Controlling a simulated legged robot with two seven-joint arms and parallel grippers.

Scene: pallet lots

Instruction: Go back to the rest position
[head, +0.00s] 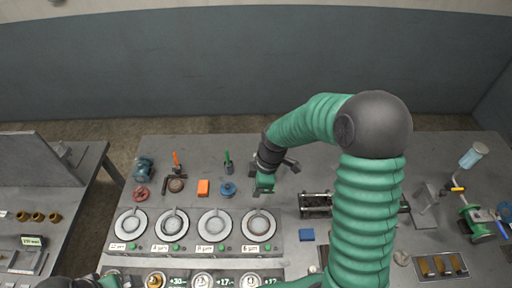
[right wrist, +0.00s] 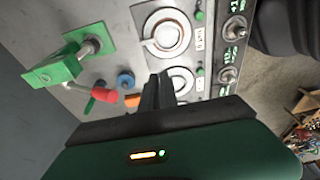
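My right arm rises in green ribbed segments from the bottom of the head view, bends at a dark elbow and reaches left. My right gripper (head: 266,184) hangs over the bench (head: 285,205), above the row of round dials. In the right wrist view its dark fingers (right wrist: 158,92) are together with nothing seen between them. Part of my left arm, with what looks like my left gripper (head: 118,278), shows at the bottom left edge, cut off; its fingers cannot be made out.
Several dials (head: 214,225) line the bench front. An orange block (head: 203,187), a blue knob (head: 228,189) and a red valve wheel (head: 141,193) lie behind them. A green bracket (right wrist: 78,58) is near my right gripper.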

